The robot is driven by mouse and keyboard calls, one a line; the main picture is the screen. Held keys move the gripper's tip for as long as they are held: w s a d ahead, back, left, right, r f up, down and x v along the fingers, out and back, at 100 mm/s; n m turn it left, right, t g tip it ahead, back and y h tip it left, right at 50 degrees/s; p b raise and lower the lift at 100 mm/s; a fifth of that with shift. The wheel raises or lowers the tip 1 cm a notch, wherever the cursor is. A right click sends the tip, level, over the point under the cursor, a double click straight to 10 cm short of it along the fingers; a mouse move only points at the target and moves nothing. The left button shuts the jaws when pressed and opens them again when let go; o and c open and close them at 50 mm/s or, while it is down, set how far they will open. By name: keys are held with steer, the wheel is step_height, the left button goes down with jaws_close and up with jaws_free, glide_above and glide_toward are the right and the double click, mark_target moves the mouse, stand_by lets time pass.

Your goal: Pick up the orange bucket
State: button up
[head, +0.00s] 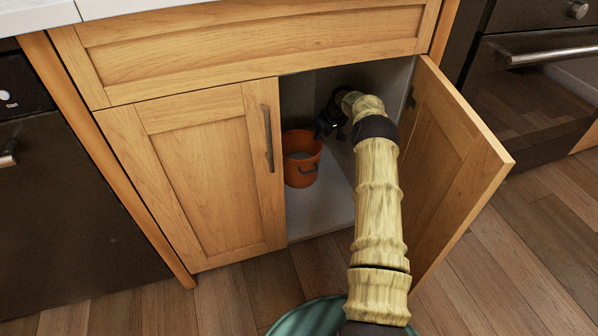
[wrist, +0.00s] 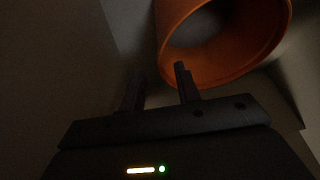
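The orange bucket (head: 301,172) stands upright on the cabinet floor, just inside the opening, with a dark handle on its front. My gripper (head: 326,125) is inside the cabinet, beside the bucket's upper right rim. In the wrist view the bucket (wrist: 222,70) fills the upper right, its open mouth showing. There my gripper (wrist: 160,84) has its two dark fingers apart with nothing visible between them. The right fingertip is at or very near the bucket's rim; I cannot tell whether it touches. The bucket's left side is partly hidden by the closed door.
The left cabinet door (head: 200,175) is closed. The right door (head: 455,165) stands open, close to the right of my arm. The cabinet floor (head: 318,212) is bare in front of the bucket. An oven (head: 540,90) is at the right.

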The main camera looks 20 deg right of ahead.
mark_target(319, 141)
steer(key=shift+w+f, duration=0.1)
steer(key=shift+f, duration=0.15)
steer(key=b+x, duration=0.5)
steer(key=shift+f, duration=0.1)
stand_by(0.3)
stand_by(0.4)
jaws_close()
stand_by(1.2)
steer(key=shift+r, duration=0.3)
